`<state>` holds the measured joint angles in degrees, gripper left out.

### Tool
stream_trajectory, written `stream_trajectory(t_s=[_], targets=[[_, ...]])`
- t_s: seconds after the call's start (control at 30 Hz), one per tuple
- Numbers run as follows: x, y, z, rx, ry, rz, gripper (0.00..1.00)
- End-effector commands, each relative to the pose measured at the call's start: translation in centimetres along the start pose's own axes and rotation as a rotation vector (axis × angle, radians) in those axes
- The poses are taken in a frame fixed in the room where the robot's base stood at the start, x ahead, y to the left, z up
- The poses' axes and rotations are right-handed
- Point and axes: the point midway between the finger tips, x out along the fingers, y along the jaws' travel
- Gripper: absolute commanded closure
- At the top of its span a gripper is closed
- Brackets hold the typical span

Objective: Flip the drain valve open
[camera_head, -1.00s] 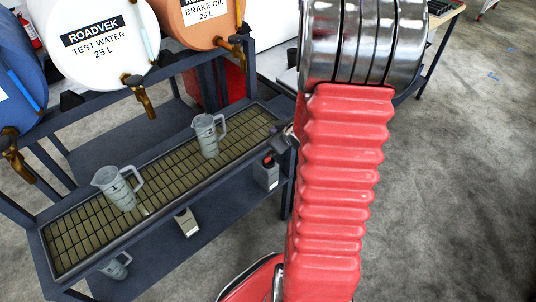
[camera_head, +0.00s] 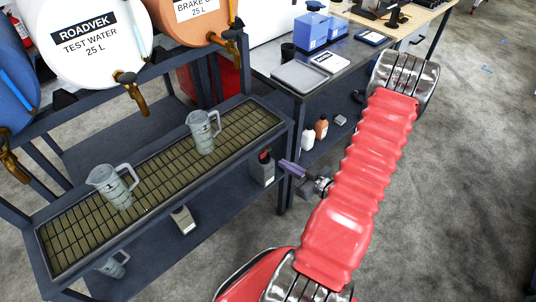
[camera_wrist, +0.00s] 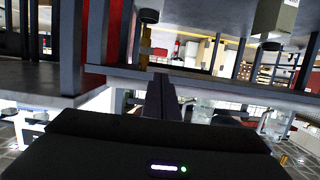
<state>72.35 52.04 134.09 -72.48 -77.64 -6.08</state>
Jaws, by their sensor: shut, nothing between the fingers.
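My gripper's slim purple-grey fingers (camera_head: 290,168) are shut and empty in the head view, just off the right end of the grated drip tray (camera_head: 45,240). In the wrist view the shut fingers (camera_wrist: 161,90) point at the tray's dark end rail. A yellow fitting (camera_wrist: 145,47) with a dark round end stands just beyond the fingertips, slightly left; it looks like the drain valve, but its lever position cannot be told. A gap seems to remain between fingers and fitting. The valve is not clearly visible in the head view.
Brass taps (camera_head: 130,88) hang from the drums above the tray. Two grey jugs (camera_head: 203,132) stand on the grating. The floor at right is clear.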

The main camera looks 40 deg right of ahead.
Motion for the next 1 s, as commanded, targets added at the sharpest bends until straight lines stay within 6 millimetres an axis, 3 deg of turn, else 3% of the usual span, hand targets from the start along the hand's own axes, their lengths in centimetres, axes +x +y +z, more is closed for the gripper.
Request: stream_trajectory(t_s=[0.47,1.0], targets=[[0.4,-0.1,0.0,0.0,0.002,-0.002,1.0],[5.9,-0.2,0.0,-0.001,0.002,-0.005,1.0]])
